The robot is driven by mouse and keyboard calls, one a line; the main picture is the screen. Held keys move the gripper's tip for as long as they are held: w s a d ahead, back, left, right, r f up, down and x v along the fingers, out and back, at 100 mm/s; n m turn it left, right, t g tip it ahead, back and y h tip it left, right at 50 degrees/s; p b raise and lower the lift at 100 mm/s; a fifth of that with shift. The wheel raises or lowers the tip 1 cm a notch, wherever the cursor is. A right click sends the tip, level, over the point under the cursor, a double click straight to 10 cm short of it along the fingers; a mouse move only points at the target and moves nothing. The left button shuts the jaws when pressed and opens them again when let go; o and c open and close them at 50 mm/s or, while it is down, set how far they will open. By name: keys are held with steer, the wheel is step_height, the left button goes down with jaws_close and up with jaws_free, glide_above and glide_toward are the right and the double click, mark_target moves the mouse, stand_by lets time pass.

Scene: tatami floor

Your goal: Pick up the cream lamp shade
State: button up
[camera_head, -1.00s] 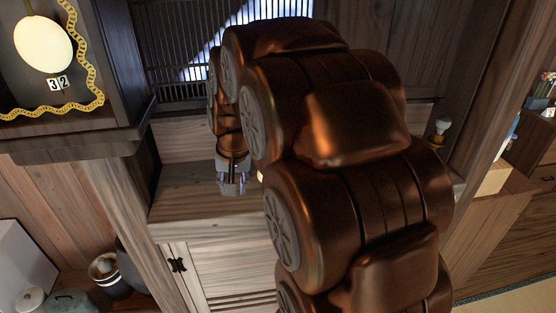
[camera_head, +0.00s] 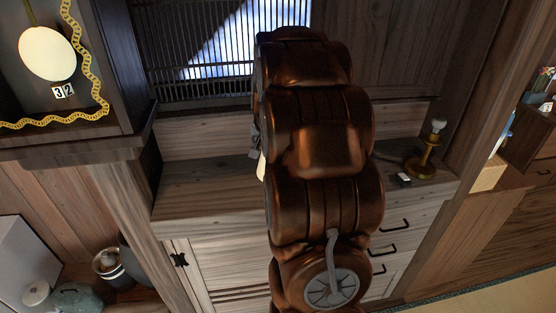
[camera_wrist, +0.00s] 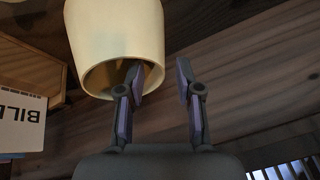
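The cream lamp shade (camera_wrist: 116,32) is large in the upper left of the wrist view, with its open rim facing my gripper. Only a small cream sliver of it (camera_head: 261,166) shows beside my arm in the head view. My gripper (camera_wrist: 160,71) is open, with a clear gap between its fingers. The left fingertip overlaps the shade's opening; I cannot tell whether it is inside or touching. The right finger is apart from the shade. In the head view my arm hides most of the gripper.
A brass lamp base with a bare bulb (camera_head: 427,153) stands right of my arm on the wooden cabinet top (camera_head: 200,190), near a small dark-and-white block (camera_head: 403,180). A slatted window is behind. In the wrist view, a white item lettered "BILL" (camera_wrist: 20,122) lies at left.

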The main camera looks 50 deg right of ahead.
steer(key=shift+p+x, duration=1)
steer(key=shift+x, duration=2.25)
jaws_close()
